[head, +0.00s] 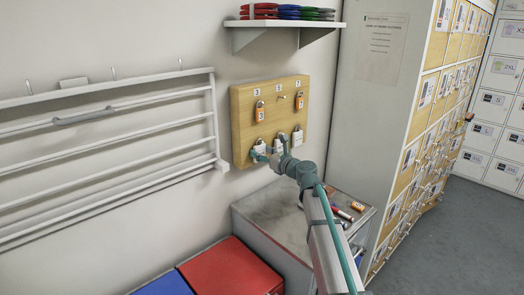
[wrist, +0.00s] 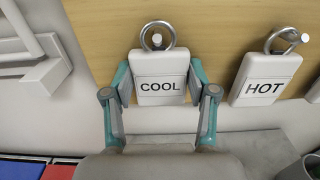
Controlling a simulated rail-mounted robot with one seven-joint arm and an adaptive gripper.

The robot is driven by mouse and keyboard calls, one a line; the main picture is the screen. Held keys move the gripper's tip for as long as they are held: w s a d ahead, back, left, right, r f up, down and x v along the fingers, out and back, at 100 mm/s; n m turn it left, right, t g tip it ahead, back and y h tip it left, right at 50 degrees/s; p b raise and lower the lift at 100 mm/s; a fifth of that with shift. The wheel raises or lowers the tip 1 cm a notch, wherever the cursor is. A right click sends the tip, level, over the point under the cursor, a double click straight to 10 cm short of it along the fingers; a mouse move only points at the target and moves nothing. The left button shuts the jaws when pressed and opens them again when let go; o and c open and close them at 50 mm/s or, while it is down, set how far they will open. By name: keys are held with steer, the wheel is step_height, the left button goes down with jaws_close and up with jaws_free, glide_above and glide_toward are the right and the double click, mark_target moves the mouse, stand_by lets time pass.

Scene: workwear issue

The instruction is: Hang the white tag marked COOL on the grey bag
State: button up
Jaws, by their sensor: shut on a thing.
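The white tag marked COOL (wrist: 160,88) is upright against the wooden board (head: 240,122), between the teal fingers of my gripper (wrist: 161,84). The fingers close on its left and right sides. Its metal ring (wrist: 146,37) is around a peg on the board. In the head view my gripper (head: 270,149) is at the board's lower row and partly covers the tags there. I cannot make out a grey bag in either view.
A white tag marked HOT (wrist: 265,80) hangs close to the right. Orange tags (head: 259,111) hang in the board's upper row. A wall rack (head: 100,148) is left, lockers (head: 425,110) right. Below stand a grey-topped cabinet (head: 268,212) and a red lid (head: 230,270). A shelf (head: 290,24) is above.

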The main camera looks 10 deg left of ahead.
steer(key=shift+f, duration=0.3)
steer(key=o, duration=0.9)
steer(key=shift+b, duration=0.35)
